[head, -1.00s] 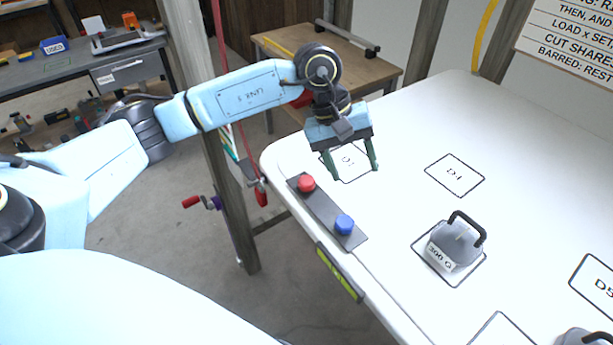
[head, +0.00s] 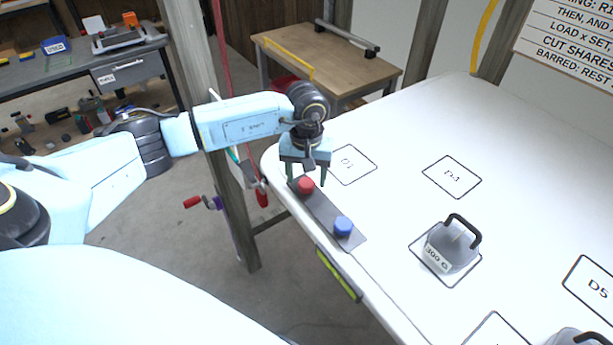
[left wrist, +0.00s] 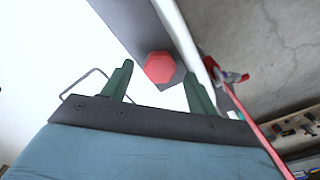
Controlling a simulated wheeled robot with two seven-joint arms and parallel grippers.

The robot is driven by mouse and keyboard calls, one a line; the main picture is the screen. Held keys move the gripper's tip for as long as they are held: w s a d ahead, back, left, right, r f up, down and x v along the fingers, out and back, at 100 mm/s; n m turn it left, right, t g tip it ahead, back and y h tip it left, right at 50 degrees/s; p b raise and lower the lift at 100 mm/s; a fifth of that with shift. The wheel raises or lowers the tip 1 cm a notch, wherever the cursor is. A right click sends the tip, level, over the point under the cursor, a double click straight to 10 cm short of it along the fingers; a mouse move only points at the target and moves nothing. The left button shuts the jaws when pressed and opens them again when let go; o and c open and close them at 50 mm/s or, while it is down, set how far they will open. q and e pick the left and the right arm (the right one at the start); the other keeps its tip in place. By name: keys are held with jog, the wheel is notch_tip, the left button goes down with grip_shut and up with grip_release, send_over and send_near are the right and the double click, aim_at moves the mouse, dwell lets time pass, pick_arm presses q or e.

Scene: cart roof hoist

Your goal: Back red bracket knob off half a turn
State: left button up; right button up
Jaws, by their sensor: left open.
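The red knob (head: 306,186) sits at the far end of a dark bracket plate (head: 325,212) on the near left edge of the white table. A blue knob (head: 343,226) sits at the plate's near end. My left gripper (head: 306,182) is open over the red knob. In the left wrist view the red knob (left wrist: 160,67) looks six-sided and lies beyond and between the open green fingertips (left wrist: 158,72). I see no finger touching it. My right gripper is not in view.
A grey weight marked 300 G (head: 453,244) stands on a marked square of the white table (head: 400,150). A wooden bench (head: 325,62) is behind.

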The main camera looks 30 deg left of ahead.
pick_arm(q)
jog(key=shift+f, duration=0.9)
jog(key=shift+c, duration=0.3)
jog(key=c, duration=0.9)
jog(key=shift+c, duration=0.2)
